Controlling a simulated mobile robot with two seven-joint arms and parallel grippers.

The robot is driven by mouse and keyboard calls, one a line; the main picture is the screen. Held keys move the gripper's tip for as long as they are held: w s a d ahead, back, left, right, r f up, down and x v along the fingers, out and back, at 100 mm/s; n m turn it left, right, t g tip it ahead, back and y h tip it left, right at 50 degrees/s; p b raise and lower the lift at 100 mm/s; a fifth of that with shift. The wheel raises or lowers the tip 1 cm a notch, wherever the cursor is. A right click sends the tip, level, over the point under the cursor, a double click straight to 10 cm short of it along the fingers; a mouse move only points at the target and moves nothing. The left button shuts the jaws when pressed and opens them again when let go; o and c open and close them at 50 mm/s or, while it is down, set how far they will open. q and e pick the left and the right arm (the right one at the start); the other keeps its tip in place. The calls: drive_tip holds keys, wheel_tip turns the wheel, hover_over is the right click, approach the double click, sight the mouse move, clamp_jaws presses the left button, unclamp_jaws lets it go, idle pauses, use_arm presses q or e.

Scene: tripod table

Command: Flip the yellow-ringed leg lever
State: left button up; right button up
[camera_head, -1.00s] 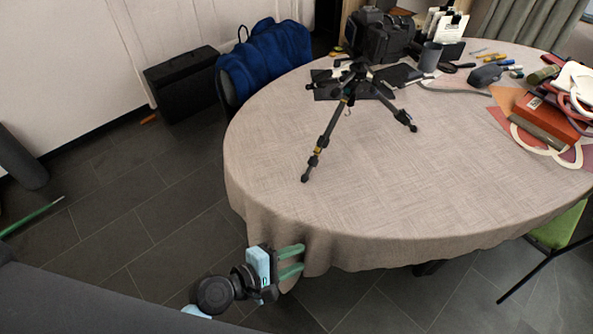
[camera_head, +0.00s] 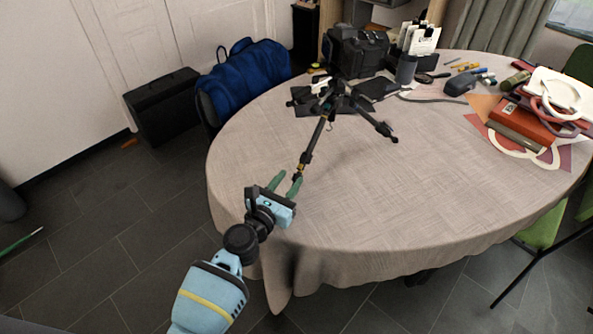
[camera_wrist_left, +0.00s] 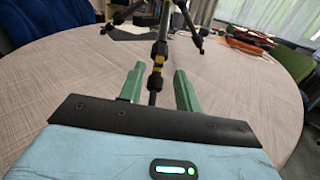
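A black tripod (camera_head: 339,104) stands on the round table with its legs spread. Its near leg, with a yellow ring (camera_head: 300,168), points toward the table's front left edge. My left gripper (camera_head: 286,183) is over the table's left front edge, at the foot of that leg. In the left wrist view the green fingers (camera_wrist_left: 160,85) are apart, and the lower part of the yellow-ringed leg (camera_wrist_left: 158,62) shows between them. They do not appear closed on it. The lever itself is too small to make out. My right gripper is not in view.
Books (camera_head: 523,125) lie at the right. A chair with a blue jacket (camera_head: 245,80) is at the left.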

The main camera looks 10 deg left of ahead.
sight(301, 165)
use_arm(q)
drive_tip(key=b+x, duration=0.1)
drive_tip(key=x, duration=0.2)
drive_tip(key=shift+w+d+f, duration=0.15)
drive_tip(key=shift+w, duration=0.05)
drive_tip(key=shift+w+d, duration=0.2)
drive_tip(key=shift+w, duration=0.35)
drive_tip(key=shift+c, duration=0.2)
clamp_jaws()
